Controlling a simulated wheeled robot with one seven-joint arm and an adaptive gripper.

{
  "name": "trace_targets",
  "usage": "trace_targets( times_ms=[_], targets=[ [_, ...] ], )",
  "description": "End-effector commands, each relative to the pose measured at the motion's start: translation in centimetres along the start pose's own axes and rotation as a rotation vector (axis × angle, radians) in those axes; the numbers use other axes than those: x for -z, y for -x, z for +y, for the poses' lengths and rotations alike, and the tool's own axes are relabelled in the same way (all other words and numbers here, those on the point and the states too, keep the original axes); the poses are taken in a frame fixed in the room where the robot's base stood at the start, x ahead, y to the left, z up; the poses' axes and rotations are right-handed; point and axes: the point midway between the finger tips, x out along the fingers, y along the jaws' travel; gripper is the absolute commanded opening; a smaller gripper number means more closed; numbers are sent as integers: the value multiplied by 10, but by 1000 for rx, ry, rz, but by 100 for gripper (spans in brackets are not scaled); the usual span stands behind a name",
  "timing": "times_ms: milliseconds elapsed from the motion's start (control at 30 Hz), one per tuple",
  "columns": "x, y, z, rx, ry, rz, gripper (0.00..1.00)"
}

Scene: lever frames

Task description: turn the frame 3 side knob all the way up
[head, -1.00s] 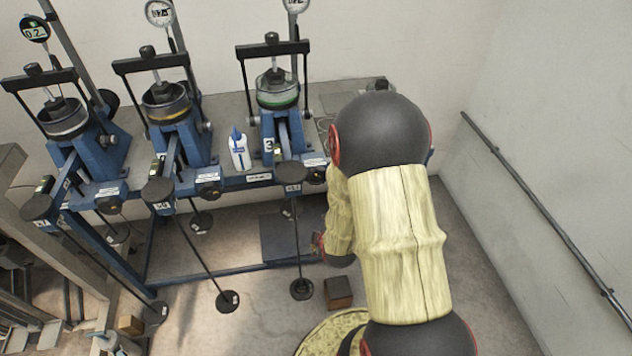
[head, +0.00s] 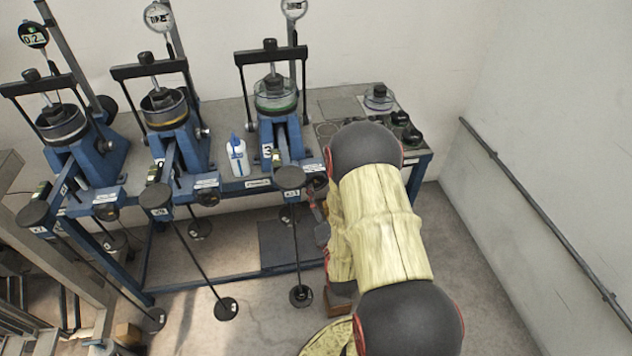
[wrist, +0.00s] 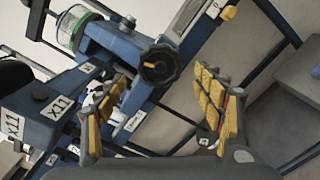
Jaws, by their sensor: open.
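Frame 3 (head: 284,135) is the rightmost blue lever frame in the head view, marked with a 3 and holding a clear cell with a green ring. Its side knob (wrist: 160,63) is a black lobed knob with a yellow mark, seen face-on in the wrist view. In the head view the dark knob (head: 318,183) is at the frame's front right, close to my arm. My gripper (wrist: 162,100) is open and empty, its yellow-padded fingers on either side of the knob in the picture. The knob looks beyond the fingertips; I see no contact.
A black disc-topped lever end (head: 291,178) and its hanging rod stand close left of my gripper. A white bottle with a blue cap (head: 237,155) stands between frames 2 and 3. Dark small parts (head: 404,127) lie on the bench's right end. The floor right of the bench is clear.

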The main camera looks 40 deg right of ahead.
Motion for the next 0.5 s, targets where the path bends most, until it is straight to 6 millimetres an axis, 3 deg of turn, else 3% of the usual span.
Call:
trace_targets(
  times_ms=[500],
  targets=[
    [0,-71,0,2,-2,0,68]
  ],
)
